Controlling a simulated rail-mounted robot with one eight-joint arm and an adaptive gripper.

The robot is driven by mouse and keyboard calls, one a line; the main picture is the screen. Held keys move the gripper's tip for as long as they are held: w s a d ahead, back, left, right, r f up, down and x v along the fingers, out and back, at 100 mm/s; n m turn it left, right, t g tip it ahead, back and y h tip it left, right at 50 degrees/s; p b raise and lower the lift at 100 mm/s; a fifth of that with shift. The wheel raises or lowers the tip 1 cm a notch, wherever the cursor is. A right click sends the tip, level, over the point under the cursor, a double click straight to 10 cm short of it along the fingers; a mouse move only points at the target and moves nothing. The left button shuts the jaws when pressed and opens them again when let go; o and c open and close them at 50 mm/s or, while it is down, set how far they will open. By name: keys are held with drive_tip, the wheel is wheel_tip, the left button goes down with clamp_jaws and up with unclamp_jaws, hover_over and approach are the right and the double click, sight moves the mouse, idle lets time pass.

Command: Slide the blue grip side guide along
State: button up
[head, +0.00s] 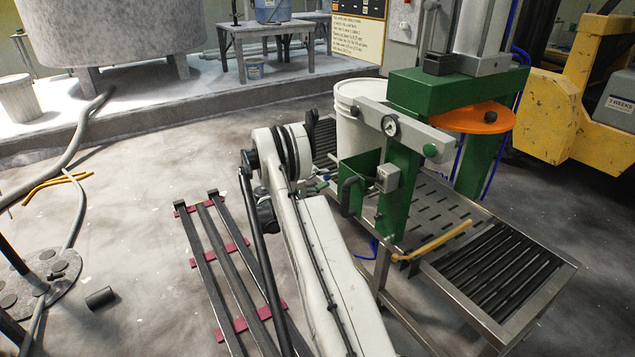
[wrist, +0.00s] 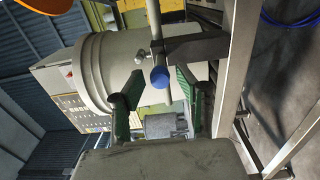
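In the wrist view, the blue grip (wrist: 160,77) is a round knob on a grey rod of the side guide (wrist: 154,22), beside a dark bracket. My gripper (wrist: 155,92) is open, with its dark, green-padded fingers spread to either side of the blue grip. The grip appears between the fingertips, with a visible gap on both sides. The white pail (wrist: 103,70) is behind it, and also stands in the press in the head view (head: 355,110). In the head view my arm and the press hide the grip, and my gripper cannot be made out clearly.
The green press (head: 445,92) with an orange disc (head: 474,117) stands over the conveyor. A roller section (head: 495,270) and a yellow handle (head: 435,242) lie at its near end. Dark rails (head: 215,260) lie on the floor left of my arm. A steel frame bar (wrist: 235,70) runs close right in the wrist view.

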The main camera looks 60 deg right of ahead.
drive_tip(key=shift+d, duration=0.15)
clamp_jaws()
drive_tip(key=shift+s+d, duration=0.1)
drive_tip(key=shift+d, duration=0.05)
drive_tip(key=shift+x, duration=2.4)
drive_tip(key=shift+o, duration=1.3)
unclamp_jaws()
